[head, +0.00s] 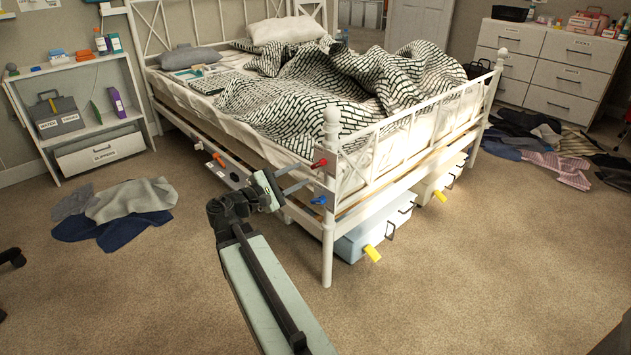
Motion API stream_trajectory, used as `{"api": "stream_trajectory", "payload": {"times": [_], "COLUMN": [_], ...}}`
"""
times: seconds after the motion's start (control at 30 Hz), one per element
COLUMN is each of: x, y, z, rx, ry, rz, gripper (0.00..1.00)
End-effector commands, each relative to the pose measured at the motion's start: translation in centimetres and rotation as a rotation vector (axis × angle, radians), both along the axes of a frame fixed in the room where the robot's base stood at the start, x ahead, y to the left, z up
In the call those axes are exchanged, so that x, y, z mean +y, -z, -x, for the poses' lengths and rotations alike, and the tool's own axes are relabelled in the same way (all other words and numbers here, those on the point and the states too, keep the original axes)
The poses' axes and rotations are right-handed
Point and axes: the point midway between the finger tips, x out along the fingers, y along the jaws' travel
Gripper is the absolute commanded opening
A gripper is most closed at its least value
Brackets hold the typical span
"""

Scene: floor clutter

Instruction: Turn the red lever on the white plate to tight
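A red lever (319,163) sits at the bed's near corner post, on what looks like a small pale plate (328,186). A blue lever (319,200) is below it on the same post. My gripper (304,175) is in front of the bed's long side, pointing right towards the post. Its two fingers are spread apart with nothing seen between them. In the picture the upper finger is close to the red lever; I cannot tell whether it touches. The markings for tight are too small to read.
The white bed frame (327,245) stands around my gripper. An orange lever on a pale panel (230,171) is behind my arm. Bins (372,232) with yellow tags are under the bed. Clothes (130,203) lie at left. The carpet at front right is clear.

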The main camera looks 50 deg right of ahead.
Motion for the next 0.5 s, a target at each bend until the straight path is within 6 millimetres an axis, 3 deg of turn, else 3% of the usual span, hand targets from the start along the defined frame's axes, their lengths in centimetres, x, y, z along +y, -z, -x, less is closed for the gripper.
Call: {"api": "stream_trajectory", "payload": {"times": [0.17,0.5], "x": [-1.3,-7.0], "y": [-0.2,-0.1], "z": [0.0,0.4], "rx": [-0.001,-0.003], "ry": [0.0,0.0], "rz": [-0.001,-0.003], "gripper": [0.36,0.36]}}
